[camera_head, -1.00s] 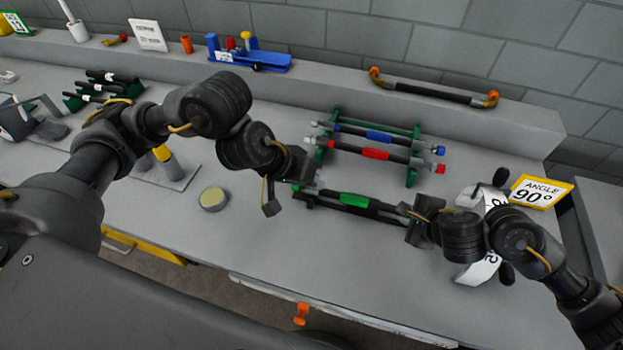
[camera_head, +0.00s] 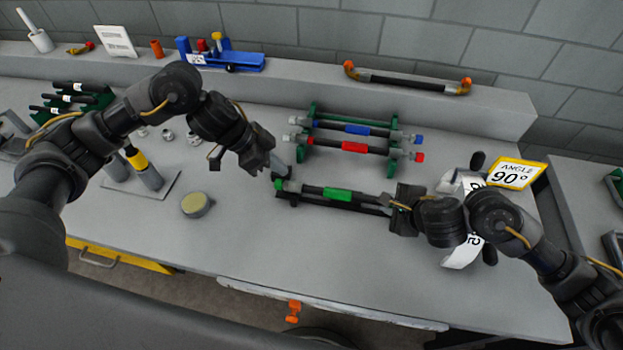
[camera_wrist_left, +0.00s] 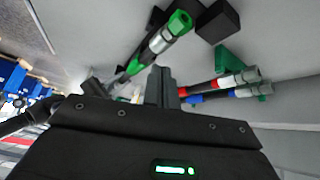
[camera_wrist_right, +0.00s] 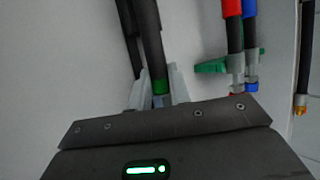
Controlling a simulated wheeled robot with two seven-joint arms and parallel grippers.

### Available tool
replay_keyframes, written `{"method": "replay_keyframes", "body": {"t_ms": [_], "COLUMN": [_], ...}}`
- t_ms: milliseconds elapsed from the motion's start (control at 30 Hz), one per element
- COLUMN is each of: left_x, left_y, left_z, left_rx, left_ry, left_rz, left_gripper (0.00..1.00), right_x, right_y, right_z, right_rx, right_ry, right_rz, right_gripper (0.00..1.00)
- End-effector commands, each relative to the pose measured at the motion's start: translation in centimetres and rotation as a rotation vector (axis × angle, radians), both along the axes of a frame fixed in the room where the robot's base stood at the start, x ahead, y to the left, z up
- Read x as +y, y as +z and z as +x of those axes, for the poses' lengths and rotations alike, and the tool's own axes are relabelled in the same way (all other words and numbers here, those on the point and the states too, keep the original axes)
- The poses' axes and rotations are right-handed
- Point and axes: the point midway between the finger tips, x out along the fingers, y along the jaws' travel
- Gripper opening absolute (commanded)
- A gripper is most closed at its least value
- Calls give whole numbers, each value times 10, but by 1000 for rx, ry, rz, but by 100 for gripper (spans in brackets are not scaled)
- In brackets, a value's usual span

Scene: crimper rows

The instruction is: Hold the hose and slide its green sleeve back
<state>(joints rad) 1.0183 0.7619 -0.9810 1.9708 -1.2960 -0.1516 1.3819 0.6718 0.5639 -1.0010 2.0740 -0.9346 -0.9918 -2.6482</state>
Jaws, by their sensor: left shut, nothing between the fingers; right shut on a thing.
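A black hose (camera_head: 309,189) with a green sleeve (camera_head: 337,194) lies in front of the rack, above a dark support. Its left end has a silver fitting and a green tip (camera_head: 279,184). In the left wrist view that green tip (camera_wrist_left: 180,22) is ahead of my fingers, apart from them. My left gripper (camera_head: 281,173) is shut and empty near this left end. My right gripper (camera_head: 393,206) is shut on the hose's right end. The right wrist view shows its fingers (camera_wrist_right: 156,92) around that end, by a green band.
Behind, hoses with a blue sleeve (camera_head: 357,129) and a red sleeve (camera_head: 355,147) rest on a green rack (camera_head: 310,129). An angle sign (camera_head: 515,172) stands at right. A round tin (camera_head: 196,204) stands at left. The front middle of the bench is clear.

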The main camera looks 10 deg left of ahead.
Motion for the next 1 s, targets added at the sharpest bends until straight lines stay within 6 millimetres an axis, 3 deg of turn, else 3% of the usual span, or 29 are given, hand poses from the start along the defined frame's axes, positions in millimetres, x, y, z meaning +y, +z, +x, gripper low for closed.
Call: {"method": "replay_keyframes", "body": {"t_ms": [600, 800, 1000], "left_x": [1, -4, -5], "left_y": [15, 20, 21], "left_z": [14, 10, 8], "left_rx": [-797, -1030, -1138], "left_ry": [-1134, -1385, -1499], "left_rz": [-41, -43, -32], "left_gripper": [0, 0, 0], "right_x": [1, 1, 1], "right_y": [1, 1, 1], "right_z": [1, 1, 1], "right_rx": [-2, -2, -2], "right_ry": [-1, -1, -1], "right_rz": [3, 3, 3], "right_gripper": [0, 0, 0]}}
